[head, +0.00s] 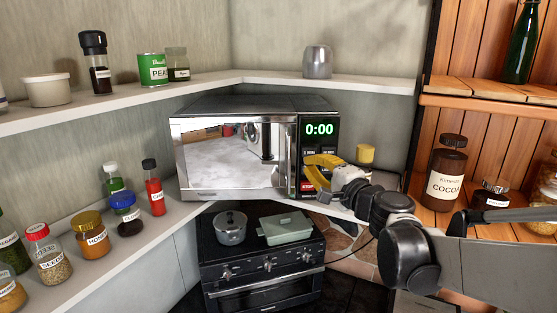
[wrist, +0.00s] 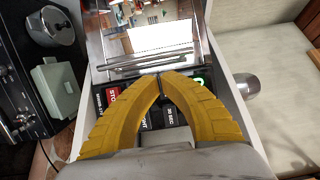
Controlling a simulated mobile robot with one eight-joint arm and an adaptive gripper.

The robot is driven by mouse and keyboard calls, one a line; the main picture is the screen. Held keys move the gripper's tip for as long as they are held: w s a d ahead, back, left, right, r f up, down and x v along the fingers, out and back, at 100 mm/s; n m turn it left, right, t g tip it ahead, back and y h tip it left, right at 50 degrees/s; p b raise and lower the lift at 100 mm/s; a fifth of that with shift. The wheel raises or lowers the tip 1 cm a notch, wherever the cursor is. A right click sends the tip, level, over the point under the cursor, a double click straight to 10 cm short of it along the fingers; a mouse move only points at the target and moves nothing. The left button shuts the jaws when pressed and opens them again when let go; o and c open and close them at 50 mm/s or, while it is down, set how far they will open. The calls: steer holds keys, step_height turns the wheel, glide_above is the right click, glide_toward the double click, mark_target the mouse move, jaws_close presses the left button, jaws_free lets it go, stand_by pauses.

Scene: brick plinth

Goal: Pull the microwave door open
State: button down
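The microwave (head: 250,103) stands on the corner shelf, silver and black. Its mirror-like door (head: 225,158) looks closed, flush with the front. The upright handle (head: 291,155) is at the door's right edge; in the wrist view the handle (wrist: 130,69) runs across just beyond my fingertips. My gripper (head: 308,160) has yellow fingers and is in front of the control panel (head: 318,146), right of the handle. In the wrist view my gripper (wrist: 160,76) has its two tips together with nothing seen between them. I cannot tell whether the tips touch the handle. The fingers hide part of the buttons.
A stove (head: 262,262) with a pot (head: 230,228) and a green dish (head: 285,228) is below. A yellow-lidded jar (head: 366,155) stands right of the microwave. Several jars line the left shelf (head: 135,247). The space before the door looks clear.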

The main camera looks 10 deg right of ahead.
mark_target(296, 156)
steer(key=p+x, duration=0.1)
steer(key=x, duration=0.6)
steer(key=shift+s, duration=0.15)
